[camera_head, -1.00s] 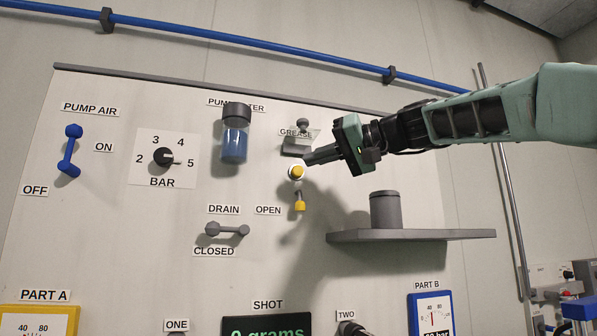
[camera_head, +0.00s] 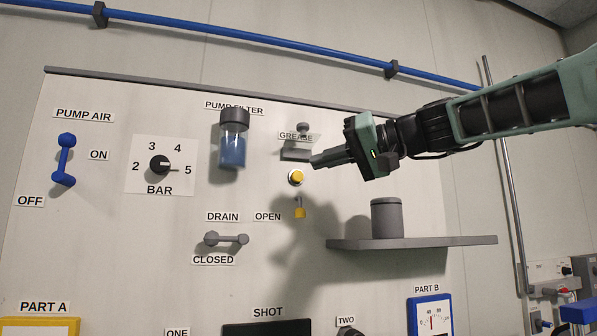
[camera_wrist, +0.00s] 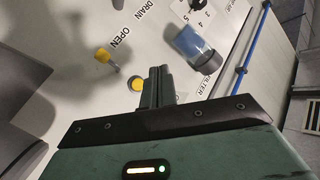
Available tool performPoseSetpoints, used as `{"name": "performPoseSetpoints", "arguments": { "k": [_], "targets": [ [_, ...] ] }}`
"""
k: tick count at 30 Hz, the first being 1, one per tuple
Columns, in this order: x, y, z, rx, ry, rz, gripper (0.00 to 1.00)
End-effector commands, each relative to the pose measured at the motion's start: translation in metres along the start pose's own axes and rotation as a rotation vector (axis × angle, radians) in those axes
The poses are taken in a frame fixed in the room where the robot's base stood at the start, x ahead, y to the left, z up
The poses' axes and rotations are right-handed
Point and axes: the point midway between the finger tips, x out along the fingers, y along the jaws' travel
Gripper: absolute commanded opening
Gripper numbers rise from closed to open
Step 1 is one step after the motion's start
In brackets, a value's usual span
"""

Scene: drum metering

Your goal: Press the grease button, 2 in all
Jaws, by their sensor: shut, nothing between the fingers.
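The grease button (camera_head: 296,177) is a round yellow button in a pale ring, on the panel below the GREASE label (camera_head: 295,136). It also shows in the wrist view (camera_wrist: 137,84), just left of my fingers. My gripper (camera_head: 314,163) is shut and empty. In the head view its fingertips are just up and right of the button. They appear apart from it, though the exact gap cannot be told. A grey part with a clear flap (camera_head: 297,150) sits under the label, above the button.
A yellow-tipped lever (camera_head: 300,211) hangs below the button. The pump filter (camera_head: 233,140) is to the left, the drain lever (camera_head: 226,239) lower left. A grey shelf (camera_head: 450,241) with a grey canister (camera_head: 386,218) juts out at lower right.

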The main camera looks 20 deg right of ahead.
Motion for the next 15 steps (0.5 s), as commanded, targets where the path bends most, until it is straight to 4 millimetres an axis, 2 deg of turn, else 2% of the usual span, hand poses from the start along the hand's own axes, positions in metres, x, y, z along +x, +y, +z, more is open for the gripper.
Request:
{"name": "performPoseSetpoints", "arguments": {
  "k": [8,15],
  "targets": [
    [0.001,0.001,-0.001,0.0,0.0,0.0,0.0],
    [0.016,0.01,-0.013,0.002,-0.001,0.002,0.0]
  ]
}}
